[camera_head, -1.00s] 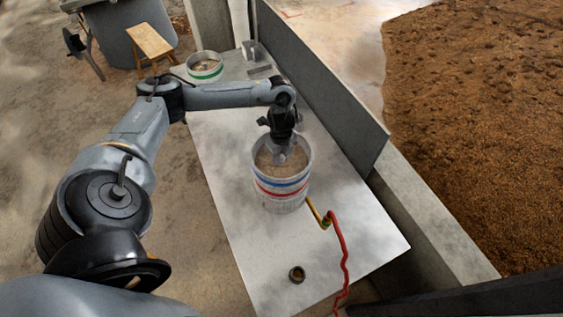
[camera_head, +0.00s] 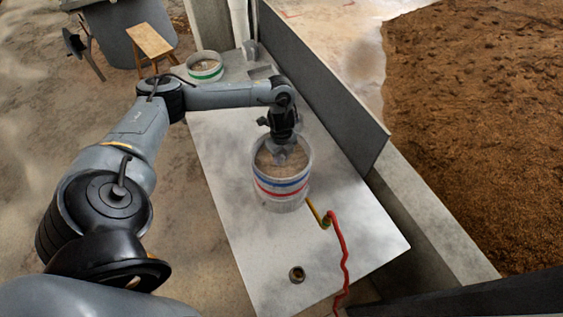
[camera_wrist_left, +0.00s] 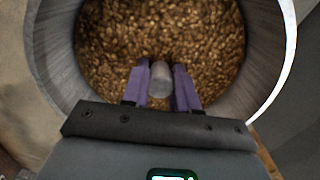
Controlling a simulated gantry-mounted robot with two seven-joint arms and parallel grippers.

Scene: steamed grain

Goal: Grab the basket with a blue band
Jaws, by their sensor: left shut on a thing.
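The basket with a blue band (camera_head: 282,187) is a pale round container, with a red band below the blue one. It stands upright on the white table and holds brown grain (camera_wrist_left: 110,45). My left gripper (camera_head: 281,156) reaches down inside its rim from above. In the left wrist view, the purple fingers of my left gripper (camera_wrist_left: 161,84) are shut on a grey rounded post (camera_wrist_left: 160,78) in the middle of the basket, above the grain. The lower end of the post is hidden. My right gripper is not in view.
The white table (camera_head: 235,240) has free room in front of the basket. A green-banded basket (camera_head: 205,67) stands at its back. A red hose (camera_head: 340,250) and a small dark ring (camera_head: 297,274) lie nearer. A grey panel (camera_head: 330,95) borders the right side.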

